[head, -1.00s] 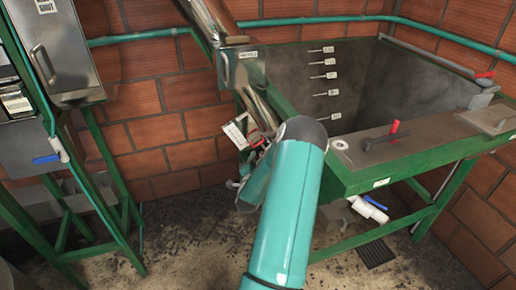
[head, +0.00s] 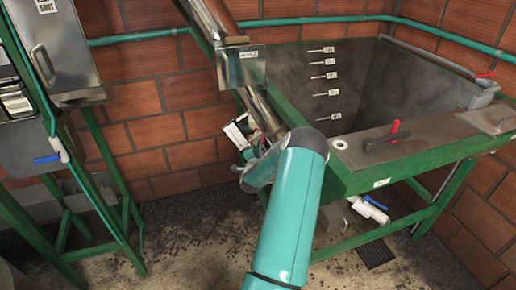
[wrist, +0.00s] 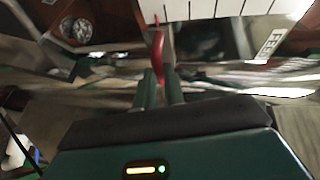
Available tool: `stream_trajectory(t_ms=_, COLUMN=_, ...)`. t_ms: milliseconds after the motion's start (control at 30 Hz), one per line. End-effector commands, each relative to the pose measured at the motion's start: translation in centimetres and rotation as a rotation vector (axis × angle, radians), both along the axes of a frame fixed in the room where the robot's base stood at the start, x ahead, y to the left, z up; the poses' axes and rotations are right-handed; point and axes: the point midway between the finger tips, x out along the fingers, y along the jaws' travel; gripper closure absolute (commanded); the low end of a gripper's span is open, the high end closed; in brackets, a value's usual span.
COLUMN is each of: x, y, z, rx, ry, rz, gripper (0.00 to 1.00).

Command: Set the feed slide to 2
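The feed slide's white scale plate (wrist: 222,8) with dark lines fills the top of the wrist view, with a "FEED" label (wrist: 268,42) below it at the right. A curved red handle (wrist: 158,48) stands between the two narrow fingers of my gripper (wrist: 161,80). The fingers are close together and appear closed on it; blur hides the exact contact. In the head view, the white plate (head: 236,134) hangs under the steel chute (head: 240,68), and my arm hides most of the gripper. The slide's setting cannot be read.
A green-framed tank (head: 400,80) with level labels stands at the right. A red lever (head: 394,130) is on its front ledge, and a blue-handled valve (head: 370,207) is below. A steel cabinet (head: 52,50) on a green stand is at the left. Open floor lies between.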

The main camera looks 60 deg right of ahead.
Motion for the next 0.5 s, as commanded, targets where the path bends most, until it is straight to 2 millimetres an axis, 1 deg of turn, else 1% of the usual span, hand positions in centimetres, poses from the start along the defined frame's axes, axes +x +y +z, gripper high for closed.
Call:
stream_trajectory(t_ms=267, x=0.1, y=0.1, z=0.2, rx=-0.001, ry=0.0, rz=0.001, gripper=1.0)
stream_trajectory(t_ms=367, x=0.5, y=0.4, z=1.1, rx=-0.003, ry=0.002, rz=0.004, gripper=1.0)
stream_trajectory(t_ms=500, x=1.2, y=1.0, z=2.9, rx=-0.006, ry=0.001, rz=0.004, gripper=1.0)
